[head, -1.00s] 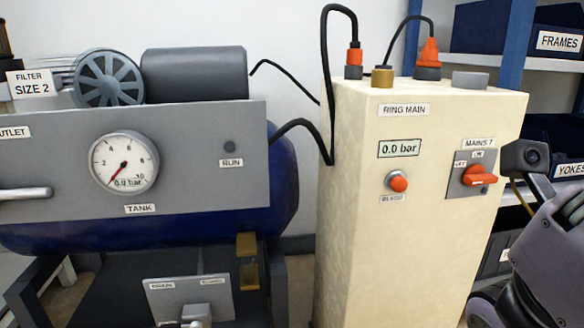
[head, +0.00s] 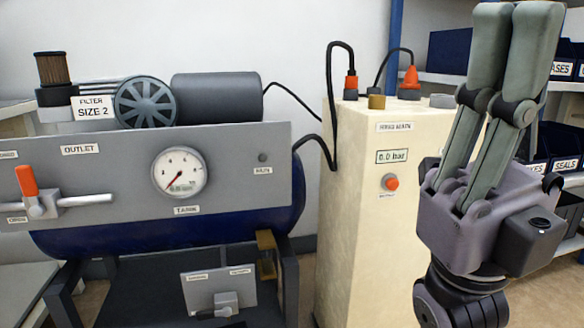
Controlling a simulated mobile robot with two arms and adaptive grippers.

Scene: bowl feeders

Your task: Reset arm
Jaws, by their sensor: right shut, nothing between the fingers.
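My right gripper (head: 515,12) is raised at the right of the head view, its fingers pointing up and close together, with nothing between them. It stands in front of the right part of the cream ring main cabinet (head: 350,240) and hides the mains switch there. The cabinet's display (head: 392,156) reads 0.0 bar, and a red button (head: 391,183) sits below it. My left gripper is not in view.
At the left stands a compressor with a blue tank (head: 230,226), a grey panel (head: 110,185), a tank gauge (head: 180,173) and an orange-handled outlet valve (head: 27,182). A drain plate (head: 219,287) is below. Shelves with blue bins (head: 449,51) are behind my right gripper.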

